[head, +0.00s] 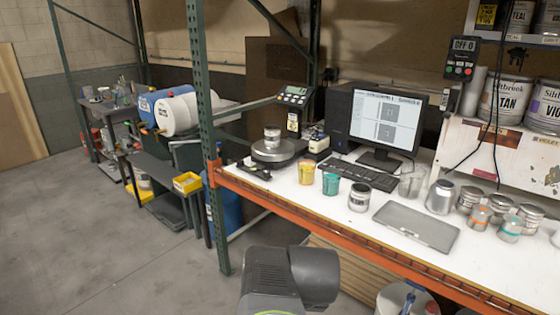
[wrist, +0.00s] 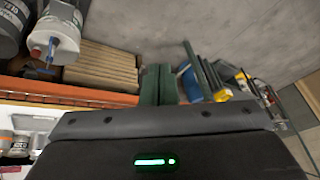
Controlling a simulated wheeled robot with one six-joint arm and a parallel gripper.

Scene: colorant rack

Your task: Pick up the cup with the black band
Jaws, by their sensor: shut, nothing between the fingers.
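In the head view, my dark arm part is at the bottom, in front of and below the bench edge, well apart from the cup. The cup is not seen in the wrist view.
A yellow cup (head: 306,173) and a teal cup (head: 331,182) stand left of the banded cup. The keyboard (head: 358,175) and clear cup (head: 411,183) are behind; the grey tray (head: 416,226) is to its right. The orange beam (head: 330,235) edges the bench.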

